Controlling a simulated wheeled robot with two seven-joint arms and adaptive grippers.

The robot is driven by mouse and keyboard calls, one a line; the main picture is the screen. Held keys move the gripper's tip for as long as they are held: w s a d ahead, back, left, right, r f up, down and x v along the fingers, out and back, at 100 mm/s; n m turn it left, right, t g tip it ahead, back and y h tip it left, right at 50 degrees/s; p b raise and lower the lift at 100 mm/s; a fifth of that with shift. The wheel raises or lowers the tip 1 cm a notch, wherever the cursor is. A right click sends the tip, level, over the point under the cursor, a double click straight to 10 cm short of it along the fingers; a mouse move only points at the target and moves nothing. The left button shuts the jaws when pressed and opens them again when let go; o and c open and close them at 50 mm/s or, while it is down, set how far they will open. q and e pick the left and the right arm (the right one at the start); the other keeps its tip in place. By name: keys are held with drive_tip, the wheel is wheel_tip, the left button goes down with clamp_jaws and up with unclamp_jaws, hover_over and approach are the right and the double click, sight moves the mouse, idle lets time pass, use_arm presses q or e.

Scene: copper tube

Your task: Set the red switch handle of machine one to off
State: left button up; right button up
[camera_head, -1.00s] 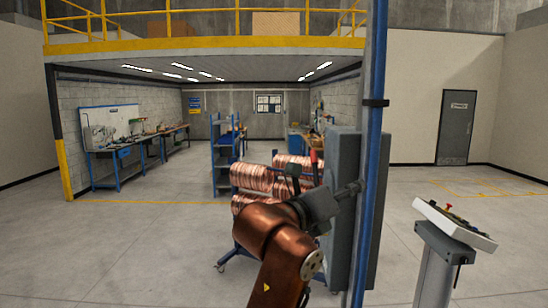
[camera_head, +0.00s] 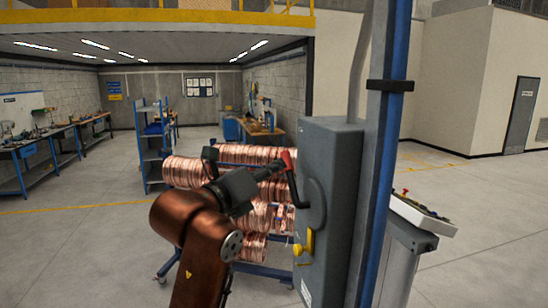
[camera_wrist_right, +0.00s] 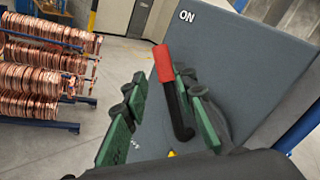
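The switch handle has a red grip (camera_wrist_right: 163,62) and a black lever, mounted on the grey switch box (camera_wrist_right: 235,60). In the right wrist view the red end points up the box face, toward the side with the word ON. In the head view the red grip (camera_head: 288,160) stands upright at the box (camera_head: 336,160). My right gripper (camera_wrist_right: 162,84) is open, its green-padded fingers on either side of the lever, with a visible gap at the left finger. Whether any pad touches is unclear. In the head view my right gripper (camera_head: 272,172) is beside the handle. My left gripper is out of view.
A yellow knob (camera_head: 306,243) sits low on the box's front. A blue post (camera_head: 386,150) stands right behind the box. A rack of copper coils (camera_head: 185,172) is behind my arm. A control pedestal (camera_head: 405,250) stands at right. Open floor lies at left.

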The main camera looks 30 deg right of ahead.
sight(287, 162)
drive_tip(key=p+x, duration=0.1)
drive_tip(key=x, duration=0.5)
drive_tip(key=shift+w+d+r, duration=0.15)
drive_tip(key=shift+d, duration=0.25)
drive_tip(key=shift+w+d+p, duration=0.15)
drive_tip(key=shift+d+p, duration=0.05)
drive_tip(key=shift+p, duration=0.1)
drive_tip(key=shift+d, duration=0.15)
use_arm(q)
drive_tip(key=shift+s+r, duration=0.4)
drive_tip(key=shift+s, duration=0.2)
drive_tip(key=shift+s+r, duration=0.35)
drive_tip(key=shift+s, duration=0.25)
use_arm(e)
clamp_jaws()
